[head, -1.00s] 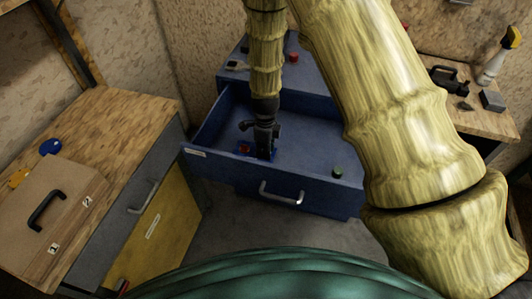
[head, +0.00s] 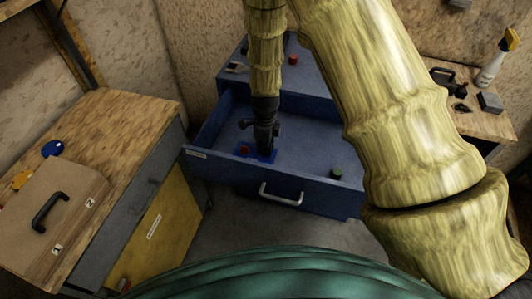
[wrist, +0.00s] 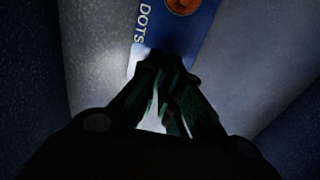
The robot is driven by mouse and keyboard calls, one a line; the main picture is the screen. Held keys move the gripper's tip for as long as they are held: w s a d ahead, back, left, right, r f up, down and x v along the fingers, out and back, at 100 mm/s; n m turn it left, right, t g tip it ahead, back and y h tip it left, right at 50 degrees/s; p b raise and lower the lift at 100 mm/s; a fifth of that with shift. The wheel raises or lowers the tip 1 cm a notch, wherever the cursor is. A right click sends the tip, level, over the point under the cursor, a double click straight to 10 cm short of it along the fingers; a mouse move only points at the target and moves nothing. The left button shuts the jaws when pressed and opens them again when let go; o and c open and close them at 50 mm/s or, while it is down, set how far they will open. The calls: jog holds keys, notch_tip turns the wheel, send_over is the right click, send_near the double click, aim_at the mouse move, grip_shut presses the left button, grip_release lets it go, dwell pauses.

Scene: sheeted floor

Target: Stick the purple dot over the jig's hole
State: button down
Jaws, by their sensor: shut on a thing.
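A blue card lettered DOTS (wrist: 172,35) lies in the open blue drawer, with a round orange-brown spot (wrist: 183,4) at the top of the wrist view. In the head view the card (head: 270,158) shows around my gripper's tips, with a red spot on its left part. My gripper (head: 264,150) points down into the drawer near its front wall. In the wrist view its dark fingers (wrist: 167,80) meet at the card's pale near end, shut on it. The fingers hide part of the card. I cannot make out a purple dot or a jig's hole.
The blue drawer's front (head: 225,163) and side walls surround my gripper. A small green object (head: 337,173) lies in the drawer at right. A wooden case (head: 62,200) and a blue disc (head: 53,149) are on the left bench. A spray bottle (head: 492,65) stands at back right.

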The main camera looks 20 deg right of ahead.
jog(key=shift+r+p, duration=1.05)
jog(key=shift+r, duration=0.35)
jog(key=shift+r, duration=0.15)
jog(key=shift+r+p, duration=1.6)
jog(key=shift+r, duration=0.25)
